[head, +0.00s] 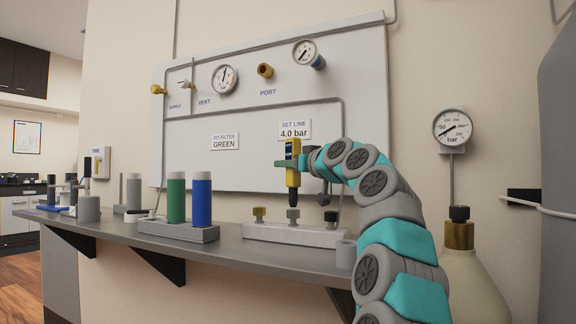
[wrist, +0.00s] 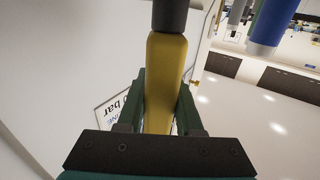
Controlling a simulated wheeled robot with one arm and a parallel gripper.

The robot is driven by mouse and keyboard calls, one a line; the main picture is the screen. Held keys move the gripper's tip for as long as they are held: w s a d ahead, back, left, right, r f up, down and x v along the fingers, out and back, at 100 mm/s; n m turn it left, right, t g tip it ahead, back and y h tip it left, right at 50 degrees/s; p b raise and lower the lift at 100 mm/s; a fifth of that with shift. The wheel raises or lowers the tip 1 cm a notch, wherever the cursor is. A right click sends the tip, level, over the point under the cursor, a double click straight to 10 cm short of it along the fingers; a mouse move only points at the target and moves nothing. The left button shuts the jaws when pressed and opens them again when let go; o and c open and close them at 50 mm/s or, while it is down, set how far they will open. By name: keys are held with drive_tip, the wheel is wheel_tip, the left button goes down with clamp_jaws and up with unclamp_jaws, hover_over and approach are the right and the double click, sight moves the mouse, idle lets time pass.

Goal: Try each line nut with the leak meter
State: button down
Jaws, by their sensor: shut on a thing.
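The yellow leak meter (head: 293,176) with a dark tip is upright in my gripper (head: 290,163). In the wrist view my gripper (wrist: 160,108) is shut on the meter's yellow body (wrist: 165,85), a finger on each side. Line nuts stand in a row on a white block (head: 285,235): a brass one (head: 259,214) at left, a grey one (head: 293,215) in the middle and a darker grey one (head: 331,217) at right. The meter's tip is right over the middle nut; I cannot tell if they touch. The meter's display is too small to read.
A grey holder with green (head: 176,198) and blue (head: 201,200) cylinders stands left of the block on the shelf (head: 225,248). A grey cup (head: 346,254) is at its right end. The wall panel (head: 270,85) with gauges, valves and labels rises close behind. A flask (head: 468,285) is at right.

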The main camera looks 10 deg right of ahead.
drive_tip(key=shift+f+b, duration=0.35)
drive_tip(key=shift+r, duration=0.15)
wheel_tip(320, 180, up, 7)
drive_tip(key=p, duration=0.6)
drive_tip(key=shift+p, duration=0.4)
